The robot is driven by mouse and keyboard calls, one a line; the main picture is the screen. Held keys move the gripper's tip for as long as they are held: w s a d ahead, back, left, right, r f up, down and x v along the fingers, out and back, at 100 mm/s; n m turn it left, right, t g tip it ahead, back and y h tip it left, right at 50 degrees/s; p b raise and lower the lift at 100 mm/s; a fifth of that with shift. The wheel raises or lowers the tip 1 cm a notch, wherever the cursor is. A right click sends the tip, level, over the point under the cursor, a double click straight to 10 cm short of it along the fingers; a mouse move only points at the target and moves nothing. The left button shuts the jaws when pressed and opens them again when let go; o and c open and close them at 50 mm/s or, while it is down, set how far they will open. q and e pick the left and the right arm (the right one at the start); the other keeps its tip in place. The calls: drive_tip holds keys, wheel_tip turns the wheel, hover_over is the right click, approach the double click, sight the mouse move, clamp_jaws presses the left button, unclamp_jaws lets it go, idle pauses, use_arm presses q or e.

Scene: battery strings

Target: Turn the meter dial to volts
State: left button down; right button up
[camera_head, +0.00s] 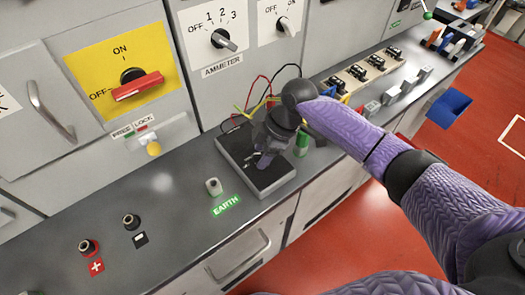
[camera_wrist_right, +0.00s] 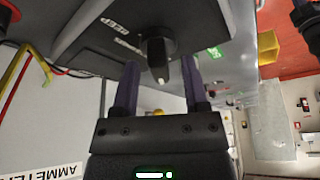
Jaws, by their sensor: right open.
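The meter (camera_head: 235,156) is a flat box with a dark face on the grey bench. My right gripper (camera_head: 264,160) is over its face, pointing down, and hides the dial in the head view. In the right wrist view the meter face (camera_wrist_right: 205,22) is at the top. The black dial knob (camera_wrist_right: 155,48) with a pale pointer mark stands out from it. The right gripper (camera_wrist_right: 160,72) is open, with one finger on each side of the knob's end; I cannot tell whether they touch it. Labels beside the knob are too blurred to read. My left gripper is not in view.
Red, yellow and black wires (camera_head: 262,97) run behind the meter. A terminal (camera_head: 213,187) stands by the green EARTH label (camera_head: 226,205). A red switch handle (camera_head: 138,86) and the ammeter knob (camera_head: 222,40) are on the cabinets behind.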

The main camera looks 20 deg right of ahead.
clamp_jaws()
drive_tip(key=shift+r+m+p, duration=0.2)
drive_tip(key=shift+m+p, duration=0.3)
drive_tip(key=shift+p, duration=0.45)
drive_tip(key=m+t+p, duration=0.1)
drive_tip(key=m+p, duration=0.2)
drive_tip(key=p, duration=0.1)
drive_tip(key=shift+m+t+h+p, duration=0.3)
drive_tip(key=shift+m+t+p, duration=0.1)
drive_tip(key=shift+m+h+p, duration=0.3)
drive_tip(key=shift+m+p, duration=0.6)
drive_tip(key=shift+p, duration=0.05)
drive_tip(key=shift+f+m+t+p, duration=0.15)
drive_tip(key=shift+m+t+p, duration=0.25)
drive_tip(key=shift+m+p, duration=0.15)
